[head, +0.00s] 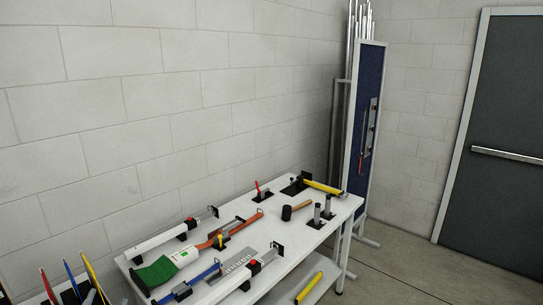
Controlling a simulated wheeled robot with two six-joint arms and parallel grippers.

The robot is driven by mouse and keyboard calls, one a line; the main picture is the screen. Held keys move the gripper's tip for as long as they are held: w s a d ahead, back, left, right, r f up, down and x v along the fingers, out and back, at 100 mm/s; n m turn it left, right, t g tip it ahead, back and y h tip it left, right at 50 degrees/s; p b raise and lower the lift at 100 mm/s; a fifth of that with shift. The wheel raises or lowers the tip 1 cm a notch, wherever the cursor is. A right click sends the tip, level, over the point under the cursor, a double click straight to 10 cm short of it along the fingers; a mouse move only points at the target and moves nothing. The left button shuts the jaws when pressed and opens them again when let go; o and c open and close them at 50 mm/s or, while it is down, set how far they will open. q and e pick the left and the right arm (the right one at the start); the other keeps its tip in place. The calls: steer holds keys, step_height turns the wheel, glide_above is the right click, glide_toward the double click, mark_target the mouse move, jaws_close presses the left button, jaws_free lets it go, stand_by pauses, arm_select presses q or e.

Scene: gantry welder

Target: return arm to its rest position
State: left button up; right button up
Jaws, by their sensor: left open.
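The task names only an arm. A dark part at the lower left corner appears to be my left gripper (5,294), cut off by the picture edge. It is small there, and its fingers do not show clearly. It is apart from the white table and holds nothing that I can see. My right gripper is not in view.
A white table (327,199) against the block wall bears several tools, including a mallet (296,210) and a yellow-handled tool (322,187). Coloured rods (72,282) stand at lower left. A blue panel rack (367,110) stands behind. Floor toward the grey door (505,110) is clear.

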arm_select(q)
steer(key=s+a+f+n+g+y, duration=0.4)
steer(key=s+f+n+g, duration=0.35)
steer(key=s+f, duration=0.3)
steer(key=s+d+f+g+h, duration=0.3)
steer(key=s+d+f+g, duration=0.15)
steer(key=s, duration=0.45)
steer(key=s+d+f+g+h, duration=0.25)
steer(key=s+d+g, duration=0.2)
steer(key=s, duration=0.35)
step_height(320, 180, down, 32)
steer(key=a+g+b, duration=0.1)
steer(key=a+b, duration=0.1)
steer(key=b, duration=0.6)
steer(key=s+f+b, duration=0.3)
steer(key=s+f, duration=0.4)
steer(key=f, duration=0.4)
steer(key=s+d+f+g+b, duration=0.1)
steer(key=s+f+b, duration=0.2)
steer(key=s+f, duration=0.5)
step_height(320, 180, down, 4)
steer(key=shift+d+r+m, duration=0.15)
steer(key=shift+r+m, duration=0.05)
steer(key=shift+m, duration=0.15)
